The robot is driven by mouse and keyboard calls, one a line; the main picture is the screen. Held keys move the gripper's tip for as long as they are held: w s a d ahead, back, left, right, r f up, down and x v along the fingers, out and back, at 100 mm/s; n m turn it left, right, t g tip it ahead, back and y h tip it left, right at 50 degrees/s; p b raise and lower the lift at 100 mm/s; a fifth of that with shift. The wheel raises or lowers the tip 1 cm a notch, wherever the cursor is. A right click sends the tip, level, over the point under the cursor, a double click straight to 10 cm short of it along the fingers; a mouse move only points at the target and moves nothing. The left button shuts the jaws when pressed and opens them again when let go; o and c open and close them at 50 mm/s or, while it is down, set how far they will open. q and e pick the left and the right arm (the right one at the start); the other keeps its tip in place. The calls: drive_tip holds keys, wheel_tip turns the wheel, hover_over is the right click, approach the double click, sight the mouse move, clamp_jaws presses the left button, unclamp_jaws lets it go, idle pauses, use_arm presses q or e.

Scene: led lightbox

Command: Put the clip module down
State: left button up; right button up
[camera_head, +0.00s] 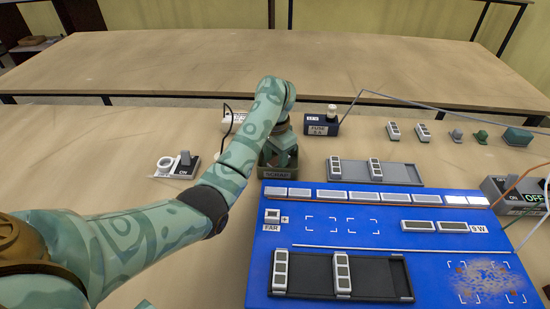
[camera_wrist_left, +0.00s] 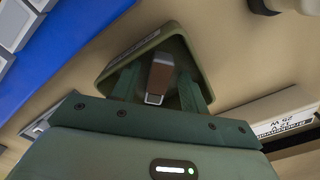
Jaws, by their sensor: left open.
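My left gripper (camera_head: 279,158) reaches down into a small dark green tray (camera_head: 278,173) behind the blue board. In the left wrist view, its two green fingers (camera_wrist_left: 158,90) are open inside the tray (camera_wrist_left: 198,58). A small brown and grey piece, which looks like the clip module (camera_wrist_left: 161,80), lies between the fingers with visible gaps on both sides. In the head view the arm and gripper hide this piece. My right gripper is not in view.
The blue board (camera_head: 345,235) carries a black rack (camera_head: 375,278) and a row of light strips. A grey rack (camera_head: 405,173) stands behind it. A dark blue labelled box (camera_head: 320,127) stands right of the gripper; a switch (camera_head: 185,163) lies left. Bare table lies at far left.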

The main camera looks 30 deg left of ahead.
sight(275, 162)
use_arm(q)
wheel_tip(275, 162, up, 12)
drive_tip(key=p, duration=0.6)
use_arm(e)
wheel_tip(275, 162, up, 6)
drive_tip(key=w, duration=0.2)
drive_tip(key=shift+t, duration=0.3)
use_arm(q)
drive_tip(key=shift+r, duration=0.1)
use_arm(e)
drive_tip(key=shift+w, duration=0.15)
